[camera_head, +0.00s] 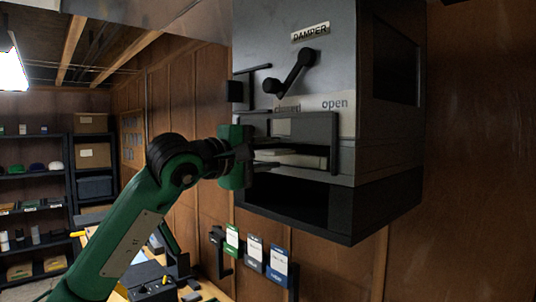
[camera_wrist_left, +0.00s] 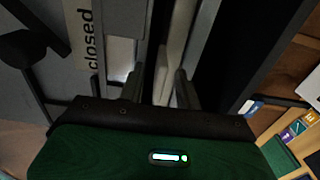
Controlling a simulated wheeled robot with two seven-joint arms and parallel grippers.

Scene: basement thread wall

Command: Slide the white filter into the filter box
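The grey filter box (camera_head: 330,172) hangs on the wood wall under the damper handle. The white filter (camera_head: 296,158) lies flat in its front opening, seen partly behind a dark frame. In the left wrist view the filter (camera_wrist_left: 178,45) is a pale strip running away from the fingers into the box. My left gripper (camera_head: 264,155) is at the left side of the opening. Its two fingers (camera_wrist_left: 161,88) stand on either side of the filter's near end; whether they press on it I cannot tell. My right gripper is not in view.
The black damper handle (camera_head: 297,70) and the dark bar frame (camera_head: 334,140) stick out close to my left gripper. Tags (camera_head: 254,250) hang below the box above a workbench (camera_head: 212,292). Shelves (camera_head: 38,176) stand at the far left.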

